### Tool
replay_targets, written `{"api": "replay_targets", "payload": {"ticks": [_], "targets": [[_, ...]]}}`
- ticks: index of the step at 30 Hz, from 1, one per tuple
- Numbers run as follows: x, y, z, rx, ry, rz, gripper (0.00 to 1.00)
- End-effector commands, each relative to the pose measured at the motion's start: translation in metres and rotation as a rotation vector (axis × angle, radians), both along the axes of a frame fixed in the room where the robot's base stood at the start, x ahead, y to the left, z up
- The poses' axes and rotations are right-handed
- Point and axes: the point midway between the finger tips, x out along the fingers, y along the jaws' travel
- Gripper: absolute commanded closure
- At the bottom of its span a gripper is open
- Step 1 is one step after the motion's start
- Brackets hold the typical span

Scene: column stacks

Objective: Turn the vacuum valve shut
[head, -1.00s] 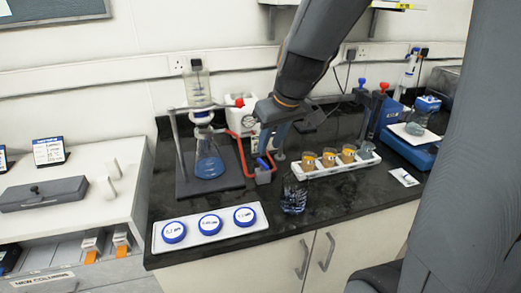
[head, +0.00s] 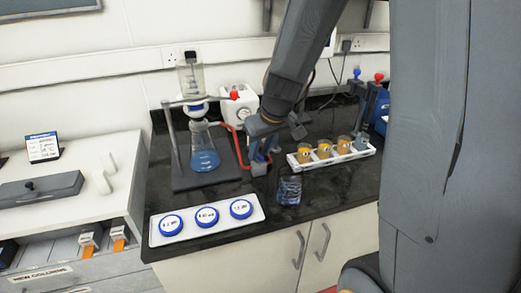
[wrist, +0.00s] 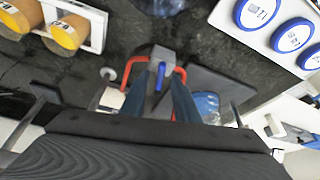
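The vacuum valve is a small grey block (head: 259,169) on the black bench, joined to red tubing. In the wrist view its blue lever (wrist: 161,74) stands out against the grey body. My gripper (head: 262,154) is right above the valve in the head view and partly hides it. In the wrist view the blue fingers of my gripper (wrist: 164,84) are apart, with the lever in line with the gap between them. I cannot tell whether either finger touches the lever.
The filter flask (head: 204,152) with blue liquid and its stand are left of the valve. A white rack (head: 303,166) of orange-filled beakers is to the right. A glass (head: 289,190) stands in front, near a tray of blue-rimmed discs (head: 257,213). A white pump (head: 240,107) is behind.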

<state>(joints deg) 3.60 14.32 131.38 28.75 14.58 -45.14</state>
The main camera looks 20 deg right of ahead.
Motion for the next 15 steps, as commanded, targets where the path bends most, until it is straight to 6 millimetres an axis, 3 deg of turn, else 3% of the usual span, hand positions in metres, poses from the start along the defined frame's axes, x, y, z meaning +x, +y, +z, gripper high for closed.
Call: {"api": "replay_targets", "payload": {"ticks": [2,7,15], "targets": [[0.0000,0.0001,0.0002,0.000,0.000,0.000,0.72],[-0.0001,0.0002,0.0003,0.000,0.000,0.000,1.00],[-0.0008,0.0005,0.0016,-0.001,0.002,-0.015,1.00]]}}
